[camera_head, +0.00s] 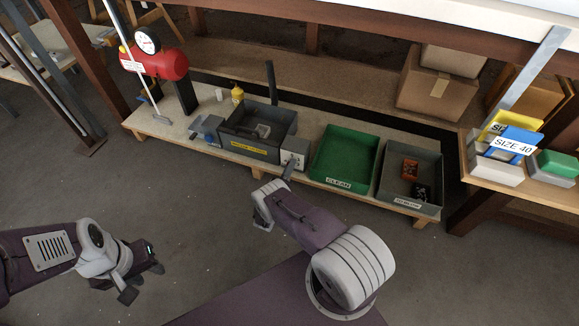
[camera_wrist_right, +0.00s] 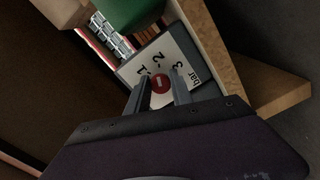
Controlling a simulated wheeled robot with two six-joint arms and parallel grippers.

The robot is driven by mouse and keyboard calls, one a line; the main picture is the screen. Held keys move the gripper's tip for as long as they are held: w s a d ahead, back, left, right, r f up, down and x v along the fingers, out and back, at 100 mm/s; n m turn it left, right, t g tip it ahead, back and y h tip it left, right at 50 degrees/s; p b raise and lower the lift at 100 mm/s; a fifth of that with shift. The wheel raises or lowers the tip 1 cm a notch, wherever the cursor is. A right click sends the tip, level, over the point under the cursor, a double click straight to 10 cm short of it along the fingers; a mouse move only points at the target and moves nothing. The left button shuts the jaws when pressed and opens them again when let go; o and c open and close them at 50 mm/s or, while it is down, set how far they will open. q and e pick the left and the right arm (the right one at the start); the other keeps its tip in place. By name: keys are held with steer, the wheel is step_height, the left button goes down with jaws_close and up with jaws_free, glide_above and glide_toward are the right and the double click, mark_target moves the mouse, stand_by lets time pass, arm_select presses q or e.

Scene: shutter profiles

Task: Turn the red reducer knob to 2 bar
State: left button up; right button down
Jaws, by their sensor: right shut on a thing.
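The reducer is a small box with a pale face (camera_head: 294,152) on the front edge of the bench, right of the grey tray. In the right wrist view its white dial plate (camera_wrist_right: 187,45) carries the marks 1, 2, 3 and "bar". The red knob (camera_wrist_right: 161,84) has a short white line; I cannot tell exactly which mark it points at. My right gripper (camera_wrist_right: 161,92) is shut on the knob, one finger on each side. In the head view this gripper (camera_head: 288,171) reaches the box. My left gripper (camera_head: 143,281) is open and empty above the floor, away from the bench.
A grey tray (camera_head: 233,147) stands left of the reducer, a green CLEAN tray (camera_head: 330,181) and another grey tray (camera_head: 425,207) right of it. A red tank (camera_head: 165,62) with a gauge (camera_head: 147,40) stands at the left. The floor before the bench is clear.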

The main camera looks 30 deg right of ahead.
steer(key=shift+f+m, duration=0.1)
steer(key=shift+m, duration=0.5)
steer(key=c, duration=1.2)
jaws_free()
steer(key=shift+o, duration=0.2)
steer(key=p+v, duration=0.4)
steer(key=v, duration=0.5)
